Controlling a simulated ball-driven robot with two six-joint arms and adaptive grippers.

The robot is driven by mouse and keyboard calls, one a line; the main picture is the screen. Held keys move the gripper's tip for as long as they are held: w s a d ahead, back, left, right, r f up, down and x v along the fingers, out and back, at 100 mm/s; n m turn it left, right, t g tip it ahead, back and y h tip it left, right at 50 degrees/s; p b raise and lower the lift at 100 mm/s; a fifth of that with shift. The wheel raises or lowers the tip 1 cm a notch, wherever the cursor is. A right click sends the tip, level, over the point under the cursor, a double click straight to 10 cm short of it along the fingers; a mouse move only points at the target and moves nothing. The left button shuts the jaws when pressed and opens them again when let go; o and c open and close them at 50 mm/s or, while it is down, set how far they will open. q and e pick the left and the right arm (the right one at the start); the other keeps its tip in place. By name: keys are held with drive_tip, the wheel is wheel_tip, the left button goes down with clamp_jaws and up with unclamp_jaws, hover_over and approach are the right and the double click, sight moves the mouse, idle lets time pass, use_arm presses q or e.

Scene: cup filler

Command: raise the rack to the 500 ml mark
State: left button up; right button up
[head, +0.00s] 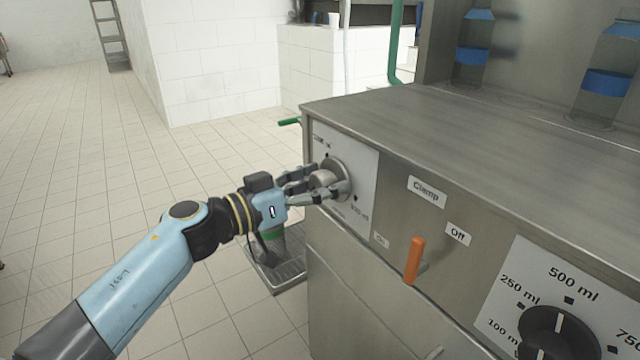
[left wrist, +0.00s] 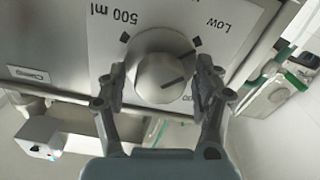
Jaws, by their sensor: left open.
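A round metal knob (head: 323,180) sits on a white dial plate (head: 361,181) at the left end of the machine's front. In the left wrist view the knob (left wrist: 162,72) has "500 ml" and "Low" printed near it, upside down. A dark line on the knob runs towards the "Low" mark. My left gripper (head: 328,180) is open, with one finger on each side of the knob; I cannot tell whether they touch it. A slatted metal tray (head: 281,277), perhaps the rack, is low at the machine's left, partly hidden by my arm. My right gripper is not in view.
An orange clamp lever (head: 413,260) stands between the "On" and "Off" labels. A black volume dial (head: 560,335) is at the lower right. Two blue-banded bottles (head: 472,55) (head: 606,80) stand at the back. Tiled floor is clear at left.

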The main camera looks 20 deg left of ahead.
use_arm(q)
drive_tip(key=shift+c, duration=0.3)
drive_tip(key=c, duration=1.1)
drive_tip(key=shift+c, duration=0.2)
